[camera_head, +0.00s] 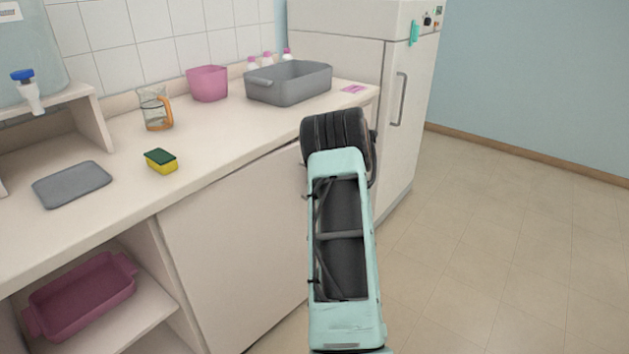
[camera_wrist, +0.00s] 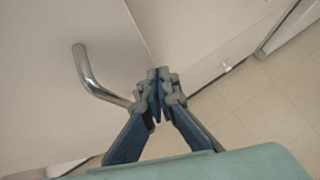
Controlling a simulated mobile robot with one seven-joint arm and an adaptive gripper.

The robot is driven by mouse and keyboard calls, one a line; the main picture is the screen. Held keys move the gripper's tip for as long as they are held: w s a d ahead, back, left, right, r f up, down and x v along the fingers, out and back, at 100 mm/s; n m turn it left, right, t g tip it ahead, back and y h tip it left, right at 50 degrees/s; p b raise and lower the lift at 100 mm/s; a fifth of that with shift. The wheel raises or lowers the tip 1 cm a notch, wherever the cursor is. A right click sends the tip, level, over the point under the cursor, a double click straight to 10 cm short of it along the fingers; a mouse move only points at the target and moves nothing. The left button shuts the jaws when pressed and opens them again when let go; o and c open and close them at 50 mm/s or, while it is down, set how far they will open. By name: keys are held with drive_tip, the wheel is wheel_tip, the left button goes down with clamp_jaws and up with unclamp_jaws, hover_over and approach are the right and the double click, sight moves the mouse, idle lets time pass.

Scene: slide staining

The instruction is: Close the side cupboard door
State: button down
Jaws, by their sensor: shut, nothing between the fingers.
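The side cupboard door (camera_head: 235,255) is a plain off-white panel under the counter, right of an open shelf. My arm covers its right part in the head view, and I cannot tell there how far it stands from the cupboard frame. In the wrist view, a pale panel (camera_wrist: 60,120) carries a curved metal handle (camera_wrist: 92,80); its edge runs down toward my fingertips. My gripper (camera_wrist: 158,78) is shut and empty, with its tips close to the handle's lower end. I cannot tell whether they touch it or the panel. The fingers are hidden in the head view.
The counter (camera_head: 215,150) holds a grey basin (camera_head: 288,84), a pink container (camera_head: 207,84), a jug (camera_head: 155,108), a sponge (camera_head: 160,161) and a grey mat (camera_head: 72,185). A pink tray (camera_head: 80,295) sits on the open shelf. A fridge (camera_head: 405,100) stands beyond. Floor at right is clear.

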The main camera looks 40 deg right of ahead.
drive_tip(key=shift+w, duration=0.45)
drive_tip(key=shift+s, duration=0.1)
